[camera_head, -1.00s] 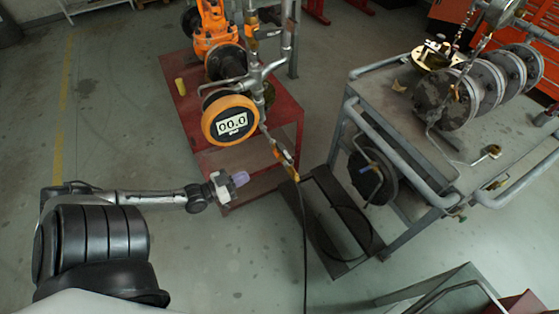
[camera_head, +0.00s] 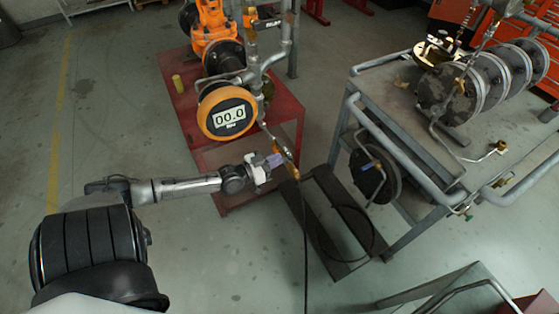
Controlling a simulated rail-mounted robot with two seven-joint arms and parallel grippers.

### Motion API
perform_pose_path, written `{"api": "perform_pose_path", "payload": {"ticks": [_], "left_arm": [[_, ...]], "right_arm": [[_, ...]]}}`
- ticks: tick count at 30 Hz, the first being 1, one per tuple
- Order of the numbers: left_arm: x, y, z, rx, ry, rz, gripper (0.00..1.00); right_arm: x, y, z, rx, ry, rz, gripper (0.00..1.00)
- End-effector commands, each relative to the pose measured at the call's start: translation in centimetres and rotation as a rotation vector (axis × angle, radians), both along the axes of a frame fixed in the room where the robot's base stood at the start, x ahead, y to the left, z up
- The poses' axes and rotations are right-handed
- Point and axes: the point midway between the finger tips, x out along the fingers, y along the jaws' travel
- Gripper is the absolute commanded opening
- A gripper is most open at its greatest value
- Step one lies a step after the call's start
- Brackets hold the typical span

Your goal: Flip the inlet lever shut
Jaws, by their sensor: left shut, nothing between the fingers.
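An orange-yellow lever valve (camera_head: 284,152) sits on the low branch of pipe just above a black hose; I take this as the inlet lever. A second small lever valve (camera_head: 266,22) shows on the upper pipe. My left gripper (camera_head: 274,161) is shut and empty, its pale purplish fingertips right beside the lower valve, on its left. I cannot tell whether they touch it. The lever's exact angle is too small to read. My right gripper is not in view.
The pipework stands on a red table (camera_head: 183,93). A black hose (camera_head: 305,235) hangs from the lower valve to the floor. A grey metal cart (camera_head: 390,105) with round flanges stands at the right. Open floor lies at the left.

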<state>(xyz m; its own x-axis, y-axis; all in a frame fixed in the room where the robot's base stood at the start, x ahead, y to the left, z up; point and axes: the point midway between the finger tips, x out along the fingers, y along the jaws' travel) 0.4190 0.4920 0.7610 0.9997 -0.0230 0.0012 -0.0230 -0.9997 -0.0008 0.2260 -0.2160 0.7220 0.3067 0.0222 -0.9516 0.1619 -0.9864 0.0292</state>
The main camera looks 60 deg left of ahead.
Motion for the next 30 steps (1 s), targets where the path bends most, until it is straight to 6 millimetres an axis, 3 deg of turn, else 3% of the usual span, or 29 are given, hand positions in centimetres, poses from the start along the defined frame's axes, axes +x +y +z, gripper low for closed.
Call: {"api": "perform_pose_path", "payload": {"ticks": [6, 19, 30], "left_arm": [[1.2, 0.0, -0.1, -0.001, 0.001, -0.001, 0.00], [1.4, 0.0, 0.0, -0.001, 0.001, 0.001, 0.00], [1.9, -0.3, 0.3, -0.003, 0.000, 0.064, 0.00]], "right_arm": [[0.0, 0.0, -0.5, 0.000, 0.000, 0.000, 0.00], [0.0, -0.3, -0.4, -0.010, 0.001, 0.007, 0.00], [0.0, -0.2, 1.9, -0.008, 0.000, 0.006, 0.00]]}}
